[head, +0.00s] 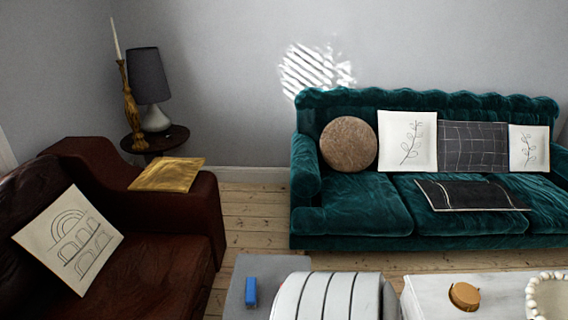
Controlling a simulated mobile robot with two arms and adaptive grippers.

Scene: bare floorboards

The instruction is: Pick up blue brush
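A small blue block-like object, which looks like the blue brush (251,291), lies on a flat grey surface (262,264) at the bottom of the head view, left of centre. Its long side runs away from me, and nothing covers it. Neither of my grippers is in the head view.
A rounded white ribbed shape (325,297) stands just right of the brush. A white table (425,288) with a round wooden item (464,296) and white beads (531,290) is further right. A brown sofa (165,260) is left, a green sofa (350,212) behind; floorboards (250,225) show between.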

